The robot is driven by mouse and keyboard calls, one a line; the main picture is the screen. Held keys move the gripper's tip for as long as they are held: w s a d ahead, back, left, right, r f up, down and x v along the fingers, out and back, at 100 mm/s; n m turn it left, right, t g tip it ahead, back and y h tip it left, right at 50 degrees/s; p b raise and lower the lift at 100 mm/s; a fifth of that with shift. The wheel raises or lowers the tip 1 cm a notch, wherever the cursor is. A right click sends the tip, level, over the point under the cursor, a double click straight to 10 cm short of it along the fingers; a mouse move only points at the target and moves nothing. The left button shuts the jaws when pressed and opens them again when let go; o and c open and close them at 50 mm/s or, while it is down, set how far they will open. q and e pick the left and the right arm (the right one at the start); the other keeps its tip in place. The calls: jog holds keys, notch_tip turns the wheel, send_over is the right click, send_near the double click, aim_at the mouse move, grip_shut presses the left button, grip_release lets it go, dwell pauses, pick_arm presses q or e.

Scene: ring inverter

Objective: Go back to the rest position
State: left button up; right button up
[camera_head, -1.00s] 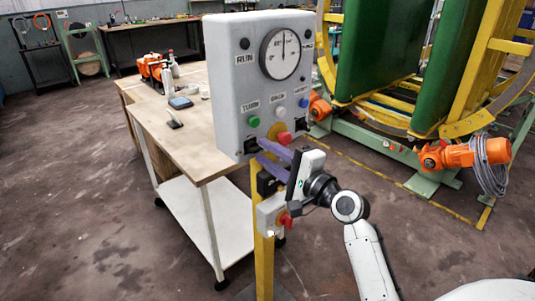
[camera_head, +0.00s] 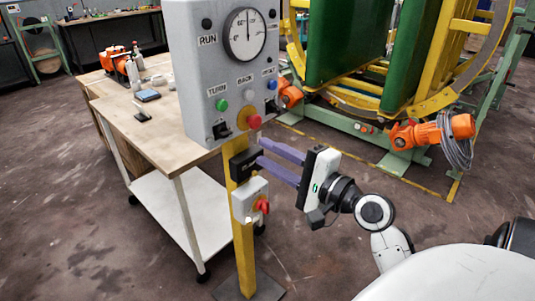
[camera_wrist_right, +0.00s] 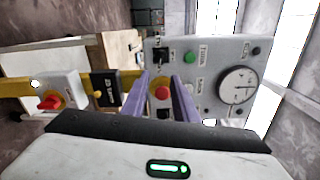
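The grey control panel (camera_head: 200,60) stands on a yellow post (camera_head: 243,258). It carries a dial (camera_head: 247,35), a green button (camera_head: 221,104), a white button, a blue button and a red button (camera_head: 254,121). My right gripper (camera_head: 261,151) is open and empty, its two purple fingers apart and pointing left at the post, below the panel. In the right wrist view the fingers (camera_wrist_right: 162,80) appear on either side of the red button (camera_wrist_right: 162,92), with nothing held between them. Whether they touch anything is unclear. My left gripper is out of view.
A white box with a red switch (camera_head: 262,206) and a black box (camera_head: 245,163) sit on the post. A wooden workbench (camera_head: 165,143) stands at left. A large green and yellow ring machine (camera_head: 440,95) stands behind at right. Floor right of the post is open.

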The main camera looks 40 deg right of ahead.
jog(key=s+a+f+n+g, duration=0.1)
jog(key=a+f+n+g, duration=0.15)
jog(key=f, duration=0.55)
jog(key=s+a+f+n+g, duration=0.1)
jog(key=a+f+n, duration=0.25)
jog(key=f, duration=0.35)
jog(key=s+a+f+n+g, duration=0.2)
jog(key=a+f+n, duration=0.15)
jog(key=f, duration=0.45)
jog(key=s+a+f+n+g, duration=0.4)
jog(key=s+a+f+n, duration=0.6)
jog(key=f, duration=0.4)
jog(key=s+n, duration=0.1)
jog(key=s, duration=0.1)
jog(key=shift+s+a+f+n+y, duration=0.15)
jog(key=shift+s+a+n+y, duration=0.2)
jog(key=shift+s+a+y, duration=0.05)
